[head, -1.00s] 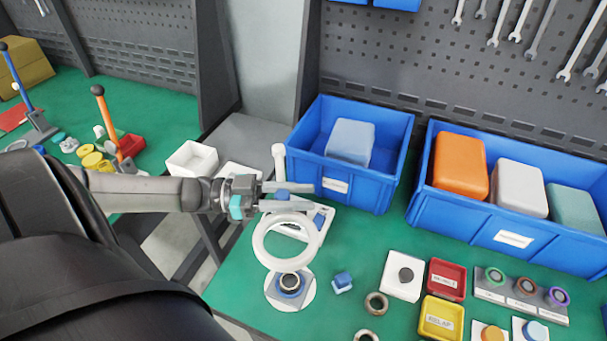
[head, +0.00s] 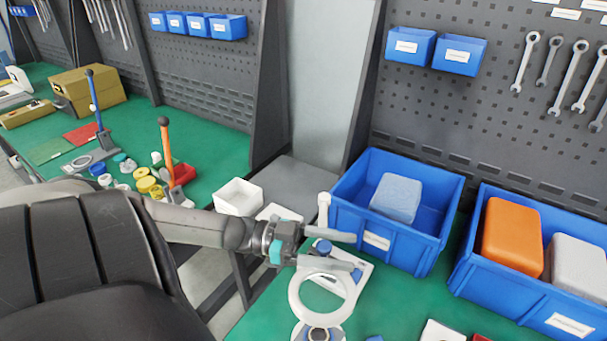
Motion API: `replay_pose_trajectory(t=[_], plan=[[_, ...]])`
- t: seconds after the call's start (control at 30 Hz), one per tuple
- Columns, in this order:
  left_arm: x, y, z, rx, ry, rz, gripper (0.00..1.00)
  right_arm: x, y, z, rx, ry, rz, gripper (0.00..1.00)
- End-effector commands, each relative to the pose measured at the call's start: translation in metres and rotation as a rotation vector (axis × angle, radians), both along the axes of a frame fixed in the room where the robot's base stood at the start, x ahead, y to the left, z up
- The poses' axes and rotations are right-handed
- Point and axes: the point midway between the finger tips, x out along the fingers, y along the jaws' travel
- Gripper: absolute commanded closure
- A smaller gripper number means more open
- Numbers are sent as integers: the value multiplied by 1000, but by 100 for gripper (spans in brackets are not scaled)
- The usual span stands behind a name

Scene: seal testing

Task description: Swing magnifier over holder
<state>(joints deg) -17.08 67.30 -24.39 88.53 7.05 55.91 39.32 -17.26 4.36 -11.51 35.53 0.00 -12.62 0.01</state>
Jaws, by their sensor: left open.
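The magnifier (head: 294,304) is a white ring at the bottom centre, with a white post (head: 323,209) behind it. Below the ring is the holder (head: 318,333), a round dark-rimmed seat on a light plate, cut off by the bottom edge of the view. The ring appears above and slightly behind the holder in the picture. My left gripper (head: 348,252) comes in from the left, fingers apart and empty, just beyond the ring and near the post. I cannot tell whether a finger touches the magnifier. My right gripper is not in view.
A blue bin (head: 430,255) with a grey-blue block stands right behind the gripper. Another blue bin (head: 500,297) holds an orange block and a pale one. A white tray (head: 238,197) sits left of the post. A dark pegboard (head: 440,110) rises behind.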

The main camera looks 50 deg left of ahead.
Motion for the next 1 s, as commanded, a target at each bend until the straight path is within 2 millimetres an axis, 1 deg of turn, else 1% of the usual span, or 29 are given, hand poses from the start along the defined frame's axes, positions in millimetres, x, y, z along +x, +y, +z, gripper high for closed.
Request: replay_pose_trajectory(t=[0.13, 0.27, 0.5, 0.7, 0.83, 1.0], plan=[[-6, 7, -1, 2, 3, 1, 34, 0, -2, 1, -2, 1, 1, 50], [-18, 24, -1, 4, 5, 1, 34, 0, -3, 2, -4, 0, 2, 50], [-53, 72, -1, 6, 6, 2, 34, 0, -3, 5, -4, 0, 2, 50], [-77, 104, -1, 4, 3, 3, 34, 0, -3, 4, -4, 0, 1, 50], [-86, 116, -1, 2, 3, 2, 34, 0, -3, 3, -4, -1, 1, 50], [-91, 122, 0, 1, 1, 0, 34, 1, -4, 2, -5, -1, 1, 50]])
